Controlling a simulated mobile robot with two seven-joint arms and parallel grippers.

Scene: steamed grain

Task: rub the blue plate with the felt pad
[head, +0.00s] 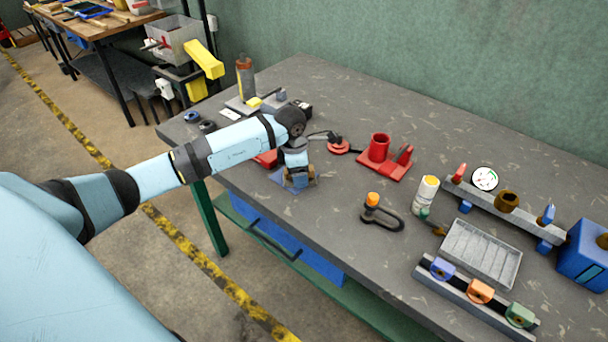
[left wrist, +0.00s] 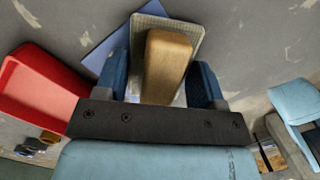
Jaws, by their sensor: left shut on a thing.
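My left gripper (head: 299,180) points down over the blue plate (head: 278,179) near the front left edge of the table. In the left wrist view, its two dark blue fingers are shut on the felt pad (left wrist: 166,66), a wooden block handle over a wider grey-green base. The blue plate (left wrist: 105,52) lies flat on the table and shows beyond the pad's base. The pad hides part of the plate. I cannot tell whether the pad touches it. My right gripper is out of view.
A red tray (left wrist: 35,90) sits beside the plate in the left wrist view. A white bottle (head: 426,192), a grey tray (head: 481,252) and racks stand to the right. The table's middle is mostly clear.

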